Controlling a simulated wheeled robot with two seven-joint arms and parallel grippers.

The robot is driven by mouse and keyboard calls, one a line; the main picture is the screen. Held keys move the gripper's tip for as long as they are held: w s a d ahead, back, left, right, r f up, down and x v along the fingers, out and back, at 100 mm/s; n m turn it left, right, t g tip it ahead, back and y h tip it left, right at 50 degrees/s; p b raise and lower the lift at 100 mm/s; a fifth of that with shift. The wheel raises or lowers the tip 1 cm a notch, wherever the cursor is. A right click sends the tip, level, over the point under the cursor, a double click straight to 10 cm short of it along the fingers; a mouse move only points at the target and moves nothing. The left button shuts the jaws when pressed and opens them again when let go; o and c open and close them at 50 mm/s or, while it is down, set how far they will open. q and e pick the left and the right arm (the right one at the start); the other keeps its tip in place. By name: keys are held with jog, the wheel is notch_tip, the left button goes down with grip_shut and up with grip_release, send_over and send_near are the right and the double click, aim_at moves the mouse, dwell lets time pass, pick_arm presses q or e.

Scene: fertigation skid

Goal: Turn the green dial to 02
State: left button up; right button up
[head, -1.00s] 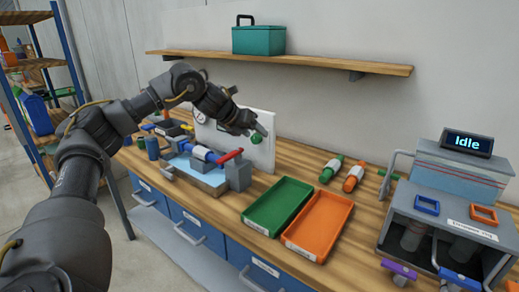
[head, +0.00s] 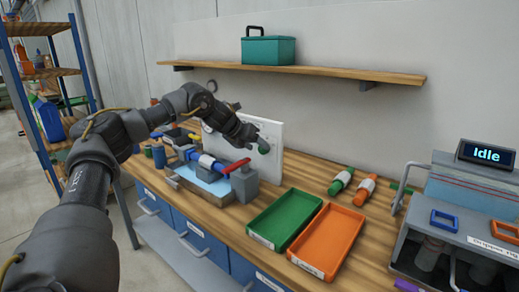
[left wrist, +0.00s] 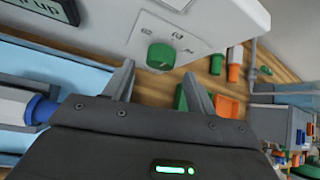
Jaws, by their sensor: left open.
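The green dial (head: 264,146) is on the face of a white panel (head: 274,130) standing at the back of the bench. In the left wrist view the dial (left wrist: 160,57) shows as a round green knob with small marks around it, too small to read surely. My left gripper (left wrist: 161,78) is open, its two fingers apart, pointing toward the dial with the knob seen between and just beyond the tips. I cannot tell whether they touch. In the head view my left gripper (head: 256,138) partly covers the panel. My right gripper is in neither view.
A blue-and-grey pipe fixture with a red handle (head: 236,165) stands below my left forearm. Green tray (head: 285,218) and orange tray (head: 326,240) lie right of it. Green-and-white (head: 341,181) and orange-and-white (head: 364,190) cylinders lie behind. A machine reading "Idle" (head: 486,153) stands at right.

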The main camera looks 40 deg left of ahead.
pick_arm(q)
jog(key=shift+x, duration=1.35)
jog(key=shift+c, duration=0.4)
jog(key=c, duration=0.9)
